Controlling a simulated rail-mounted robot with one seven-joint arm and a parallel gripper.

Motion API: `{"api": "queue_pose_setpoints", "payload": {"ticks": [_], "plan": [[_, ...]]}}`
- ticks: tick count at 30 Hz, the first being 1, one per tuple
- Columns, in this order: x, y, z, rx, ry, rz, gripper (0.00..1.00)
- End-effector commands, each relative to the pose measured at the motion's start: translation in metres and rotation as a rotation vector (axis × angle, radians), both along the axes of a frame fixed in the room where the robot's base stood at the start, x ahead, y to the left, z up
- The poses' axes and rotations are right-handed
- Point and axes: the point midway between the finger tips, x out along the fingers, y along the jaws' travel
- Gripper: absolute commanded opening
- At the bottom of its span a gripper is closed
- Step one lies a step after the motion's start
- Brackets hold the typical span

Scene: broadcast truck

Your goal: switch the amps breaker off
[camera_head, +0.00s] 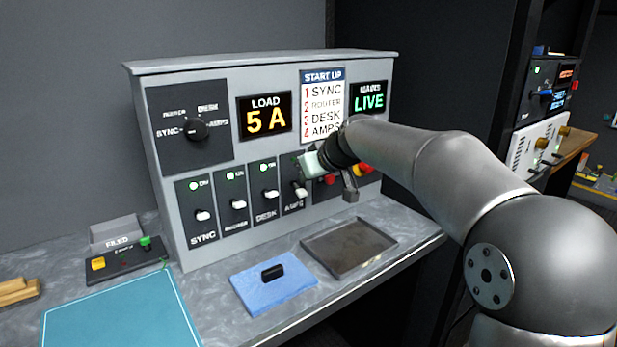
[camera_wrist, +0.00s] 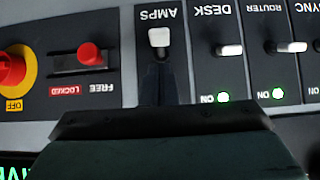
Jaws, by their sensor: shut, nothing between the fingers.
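The amps breaker is the rightmost of a row on the grey panel, and its white lever (camera_head: 300,191) shows just below my gripper in the head view. In the wrist view, which is upside down, the lever (camera_wrist: 159,38) stands beside the AMPS label, straight beyond the fingertips. My gripper (camera_wrist: 160,72) is shut and empty, its fingers pointing at the lever. I cannot tell whether they touch it.
The desk breaker (camera_wrist: 230,50), router breaker (camera_wrist: 291,47) and sync breaker (camera_head: 203,215) have lit green lamps. A red slider (camera_wrist: 90,53) and a red knob on yellow (camera_wrist: 12,70) sit on the amps breaker's other side. The load display (camera_head: 265,117) reads 5 A. A tray (camera_head: 391,243) lies below.

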Motion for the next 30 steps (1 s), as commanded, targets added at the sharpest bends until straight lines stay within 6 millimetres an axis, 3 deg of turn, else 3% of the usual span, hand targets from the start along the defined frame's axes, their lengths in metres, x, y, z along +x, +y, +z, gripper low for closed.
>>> {"api": "queue_pose_setpoints", "payload": {"ticks": [9,16,24,30], "plan": [[-0.001,-0.001,0.004,0.001,-0.001,0.000,0.00],[-0.010,-0.007,0.043,0.000,-0.004,0.002,0.00],[-0.052,-0.043,0.064,0.000,-0.003,-0.001,0.00],[-0.073,-0.060,0.077,0.000,-0.001,0.001,0.00]]}}
